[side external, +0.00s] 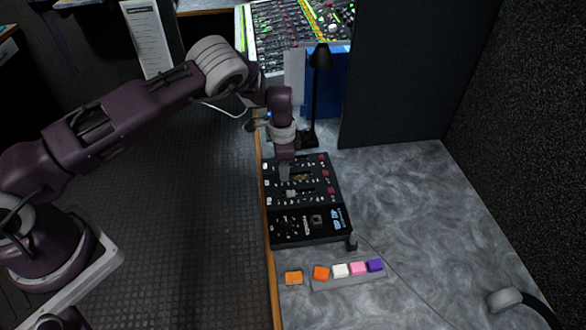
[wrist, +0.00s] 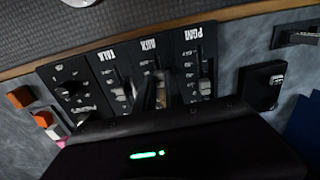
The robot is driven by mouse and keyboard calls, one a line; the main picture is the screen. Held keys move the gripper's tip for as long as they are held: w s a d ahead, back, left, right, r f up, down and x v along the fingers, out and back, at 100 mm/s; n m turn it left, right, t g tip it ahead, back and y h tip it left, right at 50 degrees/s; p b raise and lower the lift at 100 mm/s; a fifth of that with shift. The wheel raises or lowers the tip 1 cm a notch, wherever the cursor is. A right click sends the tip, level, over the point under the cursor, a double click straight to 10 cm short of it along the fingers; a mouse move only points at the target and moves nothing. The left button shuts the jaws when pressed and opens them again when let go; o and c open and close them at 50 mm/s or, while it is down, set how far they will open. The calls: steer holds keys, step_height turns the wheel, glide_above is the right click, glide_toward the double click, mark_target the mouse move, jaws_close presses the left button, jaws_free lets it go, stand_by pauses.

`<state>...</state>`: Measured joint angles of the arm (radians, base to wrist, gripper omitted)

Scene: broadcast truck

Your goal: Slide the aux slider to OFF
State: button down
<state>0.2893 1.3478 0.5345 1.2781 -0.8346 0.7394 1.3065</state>
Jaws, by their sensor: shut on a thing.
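The dark control panel (side external: 334,203) lies on the grey table, and its modules show in the wrist view with upside-down labels TALK, AUX and PGM. The AUX module (wrist: 147,57) is the middle of these three. My gripper (side external: 286,172) points down over the panel's slots. In the wrist view my gripper (wrist: 156,88) is shut on the aux slider (wrist: 161,94), whose knob is mostly hidden by the fingers. I cannot read the OFF marking or the slider's exact position.
The talk slider (wrist: 120,94) and the PGM slider (wrist: 205,87) flank the aux slot closely. A black lamp (side external: 319,58) stands behind the panel. Several coloured blocks sit in front, including an orange one (side external: 293,278). The table to the right is mostly clear.

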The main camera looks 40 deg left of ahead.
mark_target(273, 180)
steer(key=shift+s+a, duration=1.05)
steer(key=shift+a, duration=0.2)
steer(key=c, duration=1.4)
jaws_free()
steer(key=shift+d, duration=0.1)
steer(key=shift+r, duration=0.1)
step_height(273, 180, up, 7)
